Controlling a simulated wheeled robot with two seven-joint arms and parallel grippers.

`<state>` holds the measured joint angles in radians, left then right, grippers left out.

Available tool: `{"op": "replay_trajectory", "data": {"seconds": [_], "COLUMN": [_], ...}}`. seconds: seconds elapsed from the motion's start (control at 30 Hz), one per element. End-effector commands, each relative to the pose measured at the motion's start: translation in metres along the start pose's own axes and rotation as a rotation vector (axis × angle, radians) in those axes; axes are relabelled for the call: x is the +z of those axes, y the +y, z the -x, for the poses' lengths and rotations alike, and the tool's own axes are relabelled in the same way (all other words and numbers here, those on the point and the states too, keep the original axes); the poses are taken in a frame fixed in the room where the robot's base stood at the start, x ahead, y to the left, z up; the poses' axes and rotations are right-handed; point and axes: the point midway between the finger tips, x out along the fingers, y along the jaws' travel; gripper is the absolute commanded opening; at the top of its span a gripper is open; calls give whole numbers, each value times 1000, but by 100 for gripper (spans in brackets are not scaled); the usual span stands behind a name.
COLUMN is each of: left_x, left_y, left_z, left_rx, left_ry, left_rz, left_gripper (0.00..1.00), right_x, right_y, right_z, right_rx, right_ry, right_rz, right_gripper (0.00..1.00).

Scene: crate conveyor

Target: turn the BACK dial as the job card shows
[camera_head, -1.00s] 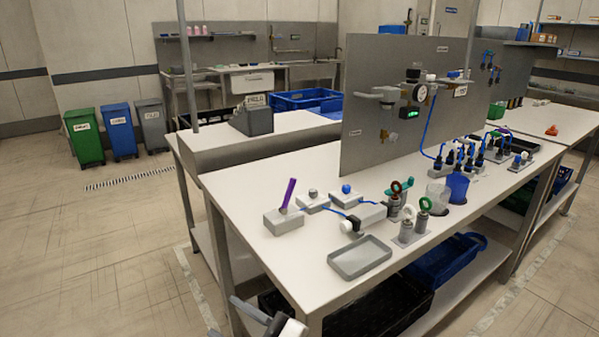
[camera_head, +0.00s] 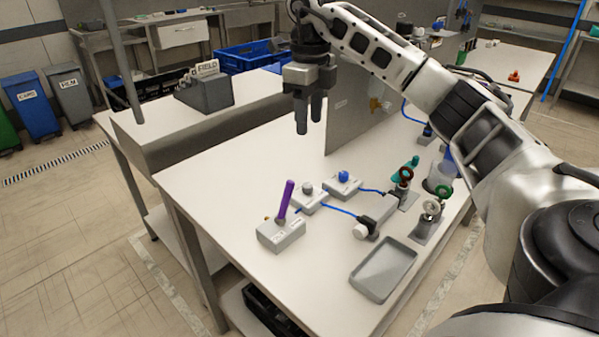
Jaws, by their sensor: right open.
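Two small white boxes stand on the white bench: one with a grey knob (camera_head: 308,188), the other, farther back and right, with a blue knob (camera_head: 344,176). In front of them is a grey block (camera_head: 281,236) with a raised purple lever (camera_head: 285,199). Labels are too small to read, so I cannot tell which is the BACK dial. My right gripper (camera_head: 309,122) is open and empty, fingers down, above the bench behind the knobs. My left gripper is out of view.
A grey upright panel (camera_head: 352,122) stands behind, partly hidden by my right arm. The bench's left part is clear.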

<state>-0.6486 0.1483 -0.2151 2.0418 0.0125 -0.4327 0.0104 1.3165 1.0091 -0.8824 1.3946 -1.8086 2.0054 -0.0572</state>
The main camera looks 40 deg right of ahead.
Motion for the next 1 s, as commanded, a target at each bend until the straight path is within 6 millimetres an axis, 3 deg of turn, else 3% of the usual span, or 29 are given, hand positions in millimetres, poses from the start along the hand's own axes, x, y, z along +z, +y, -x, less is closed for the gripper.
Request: {"op": "replay_trajectory", "data": {"seconds": [0.13,0.6,0.8,1.0], "left_x": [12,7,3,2], "left_y": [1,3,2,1], "left_z": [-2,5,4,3], "left_rx": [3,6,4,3], "left_ry": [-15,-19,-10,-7], "left_rz": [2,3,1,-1], "left_gripper": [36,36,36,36], "right_x": [-1,0,1,1], "right_y": [1,2,2,2], "right_z": [-26,-122,-147,-155], "right_rx": [2,4,3,3], "right_ry": [6,4,1,0], "right_rz": [2,5,5,6], "right_gripper": [44,44,44,44]}}
